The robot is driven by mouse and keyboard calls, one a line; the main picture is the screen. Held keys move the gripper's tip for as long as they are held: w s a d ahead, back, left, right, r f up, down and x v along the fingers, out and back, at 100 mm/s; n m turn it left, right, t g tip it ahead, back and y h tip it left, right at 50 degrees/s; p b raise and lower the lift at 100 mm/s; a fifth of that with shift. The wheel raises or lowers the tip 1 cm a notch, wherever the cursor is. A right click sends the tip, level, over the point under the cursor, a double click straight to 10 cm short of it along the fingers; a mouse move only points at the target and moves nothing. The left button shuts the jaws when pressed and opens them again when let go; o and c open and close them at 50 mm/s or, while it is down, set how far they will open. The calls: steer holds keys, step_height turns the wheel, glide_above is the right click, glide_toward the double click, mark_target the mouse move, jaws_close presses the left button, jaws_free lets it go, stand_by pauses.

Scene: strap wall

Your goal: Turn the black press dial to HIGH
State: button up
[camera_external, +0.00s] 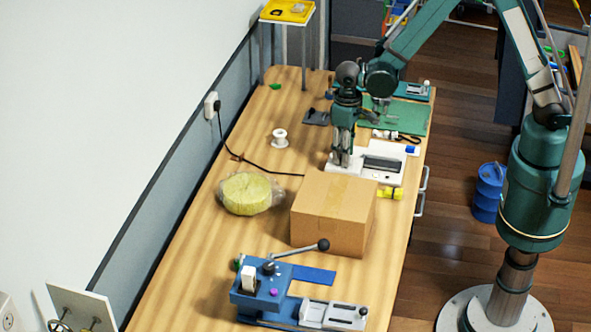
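My gripper (341,161) points down at the left end of a white device (388,175) with a dark panel, on the wooden bench. The fingertips are at or just above the device; contact cannot be told. The fingers are small here, and whether they are open or shut is unclear. Any dial under the gripper is hidden. A blue machine (250,297) at the near end of the bench has a black round knob (269,267) on top and a lever with a black ball end. No HIGH marking is readable, and I cannot tell which part is the press dial.
A cardboard box (333,215) stands just in front of the white device. A yellow-green roll (247,192) in clear wrap lies to its left. A white spool (280,138) and a black cable (262,167) lie farther back. A yellow cylinder (390,193) is by the right edge.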

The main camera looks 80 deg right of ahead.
steer(key=c, duration=0.9)
steer(key=shift+f, duration=0.1)
steer(key=shift+n+b, duration=0.65)
steer(key=shift+n, duration=0.05)
steer(key=shift+n+b, duration=0.4)
steer(key=shift+n, duration=0.3)
